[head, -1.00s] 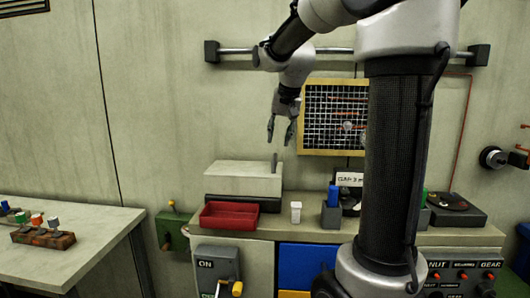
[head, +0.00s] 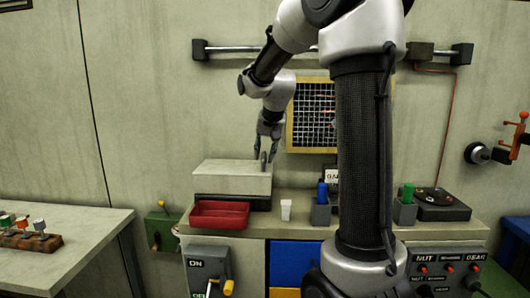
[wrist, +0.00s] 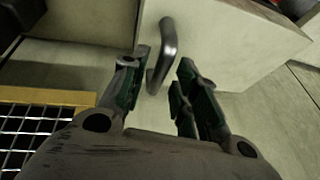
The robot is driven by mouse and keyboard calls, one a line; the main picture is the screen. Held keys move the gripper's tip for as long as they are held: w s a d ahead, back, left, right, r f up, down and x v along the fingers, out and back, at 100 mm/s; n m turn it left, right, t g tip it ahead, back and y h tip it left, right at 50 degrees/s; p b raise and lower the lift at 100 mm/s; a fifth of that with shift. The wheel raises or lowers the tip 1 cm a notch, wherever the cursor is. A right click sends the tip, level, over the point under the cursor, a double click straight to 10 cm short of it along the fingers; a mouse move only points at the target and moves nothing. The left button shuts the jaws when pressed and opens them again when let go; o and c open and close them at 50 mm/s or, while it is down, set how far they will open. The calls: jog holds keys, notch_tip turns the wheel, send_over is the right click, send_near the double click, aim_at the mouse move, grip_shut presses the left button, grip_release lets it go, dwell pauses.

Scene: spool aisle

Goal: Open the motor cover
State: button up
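The motor cover (head: 230,178) is a pale box-shaped lid on a dark base on the bench, and it looks shut. A grey bent handle stands at its right end; it shows clearly in the wrist view (wrist: 165,50). My gripper (head: 268,158) is open, pointing down at the handle. In the wrist view my gripper (wrist: 160,80) has its fingers apart, with the lower part of the handle between them. I see a gap on the right side, and cannot tell whether the left finger touches the handle.
A red tray (head: 219,215) sits in front of the cover. A white cup (head: 286,209) and a blue-topped holder (head: 321,208) stand to the right. A yellow-framed grid (head: 312,116) hangs on the wall behind. A lever switch box (head: 208,268) is below the bench top.

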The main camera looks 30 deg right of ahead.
grip_shut()
